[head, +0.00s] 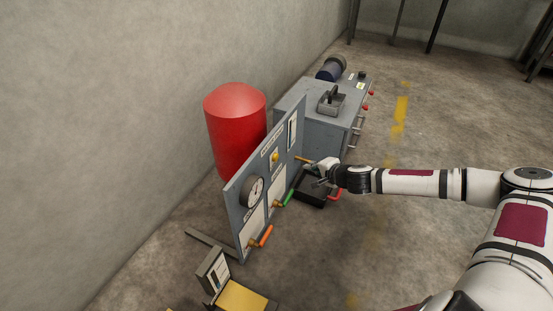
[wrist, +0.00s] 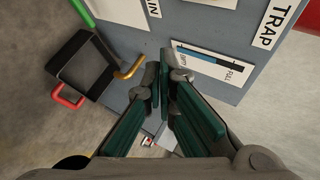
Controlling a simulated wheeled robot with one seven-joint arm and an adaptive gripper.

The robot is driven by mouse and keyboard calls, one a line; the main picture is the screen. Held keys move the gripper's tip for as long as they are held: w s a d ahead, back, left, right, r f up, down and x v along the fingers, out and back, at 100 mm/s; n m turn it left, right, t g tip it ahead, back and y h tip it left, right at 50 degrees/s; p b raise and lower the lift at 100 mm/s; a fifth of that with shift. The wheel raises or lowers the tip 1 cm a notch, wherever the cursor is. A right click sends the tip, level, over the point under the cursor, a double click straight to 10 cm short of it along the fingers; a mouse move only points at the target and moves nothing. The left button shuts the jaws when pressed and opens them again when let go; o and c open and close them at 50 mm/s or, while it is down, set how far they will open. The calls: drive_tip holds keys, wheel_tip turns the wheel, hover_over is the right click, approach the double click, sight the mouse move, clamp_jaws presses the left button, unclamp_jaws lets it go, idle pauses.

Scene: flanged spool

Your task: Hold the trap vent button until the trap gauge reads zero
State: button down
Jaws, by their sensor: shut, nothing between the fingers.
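The upright grey panel (head: 247,215) stands left of my arm. A strip gauge marked FULL at one end (wrist: 215,63) is on it beside a TRAP label (wrist: 269,26). A blue band shows along part of the strip; its exact reading is too small to tell. The strip also shows in the head view (head: 293,129). A round yellow button (head: 275,157) sits on the panel, but I cannot read whether it is the trap vent. My gripper (head: 314,166) is shut and empty in front of the panel's right part; its fingertips (wrist: 163,64) look close to the strip's end.
A yellow handle (wrist: 130,69) projects beside my fingers. A black tray (head: 312,190) and a red handle (head: 334,194) are below. A round dial (head: 254,190), green handle (head: 288,198) and orange handle (head: 265,236) are further left. A red tank (head: 234,125) stands behind the panel.

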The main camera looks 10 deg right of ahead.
sight(275, 157)
drive_tip(key=w+a, duration=0.5)
drive_tip(key=a, duration=0.2)
idle(0.5)
drive_tip(key=shift+w+a, duration=0.1)
drive_tip(key=shift+a, duration=0.1)
idle(1.2)
drive_tip(key=shift+w+a, duration=0.2)
drive_tip(key=shift+a, duration=0.05)
drive_tip(key=shift+w+a, duration=0.3)
drive_tip(key=shift+a, duration=0.15)
idle(2.0)
idle(0.7)
drive_tip(key=shift+s+d, duration=0.55)
drive_tip(key=shift+d, duration=0.25)
